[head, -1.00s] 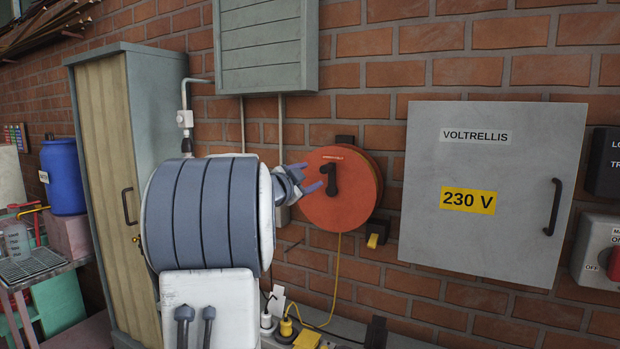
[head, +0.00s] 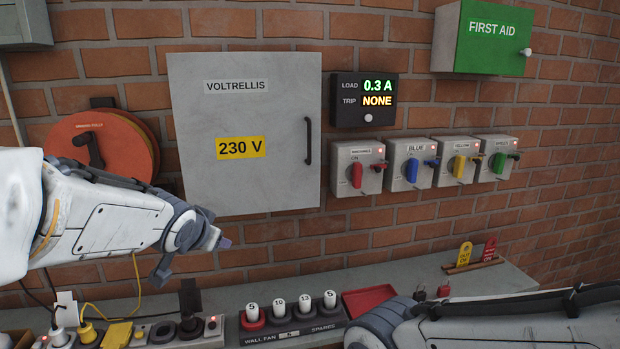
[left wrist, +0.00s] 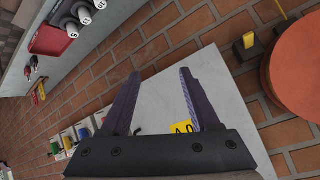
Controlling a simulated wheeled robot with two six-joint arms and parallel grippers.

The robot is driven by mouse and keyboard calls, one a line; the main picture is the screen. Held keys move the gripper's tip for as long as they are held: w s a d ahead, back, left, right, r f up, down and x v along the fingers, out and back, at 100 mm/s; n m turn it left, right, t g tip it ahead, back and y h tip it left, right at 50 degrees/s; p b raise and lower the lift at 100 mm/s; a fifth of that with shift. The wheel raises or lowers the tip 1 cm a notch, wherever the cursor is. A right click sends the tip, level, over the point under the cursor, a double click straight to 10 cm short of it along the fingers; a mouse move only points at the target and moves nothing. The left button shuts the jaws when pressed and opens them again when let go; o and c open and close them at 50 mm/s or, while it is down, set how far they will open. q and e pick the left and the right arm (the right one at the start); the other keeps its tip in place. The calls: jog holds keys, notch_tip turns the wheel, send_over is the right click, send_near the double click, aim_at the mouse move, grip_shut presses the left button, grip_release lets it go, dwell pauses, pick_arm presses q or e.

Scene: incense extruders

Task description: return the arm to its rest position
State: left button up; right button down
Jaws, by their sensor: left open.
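My left arm comes in from the left in the head view. Its gripper (head: 193,260) is open and empty, in front of the brick wall below the grey 230 V cabinet (head: 190,175). In the left wrist view the two dark fingers (left wrist: 155,100) stand wide apart with nothing between them; the cabinet (left wrist: 225,85) lies beyond. My right arm (head: 490,325) lies low across the bottom right; its gripper is out of the picture.
An orange cable reel (head: 75,140) hangs left of the cabinet. Switches, including a red one (head: 357,174), line the wall at right. The bench below carries a fuse rack (head: 290,330), a red tray (head: 368,300), plugs and tags (head: 465,255).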

pick_arm(q)
jog(key=s+d+f+m+g+h, duration=0.1)
jog(key=s+d+f+g+h, duration=0.1)
jog(key=s+d+f+g, duration=0.5)
jog(key=s+d+f+m+g, duration=0.1)
jog(key=s+d+f, duration=0.1)
jog(key=s, duration=0.6)
jog(key=s+d+f+g, duration=0.1)
jog(key=s+d+f, duration=0.1)
jog(key=s, duration=0.6)
jog(key=s+d+f+m+g, duration=0.1)
jog(key=s+d, duration=0.3)
jog(key=s, duration=0.4)
jog(key=shift+d+f+m+g, duration=0.15)
jog(key=shift+f+m+g, duration=0.15)
jog(key=shift+f, duration=0.25)
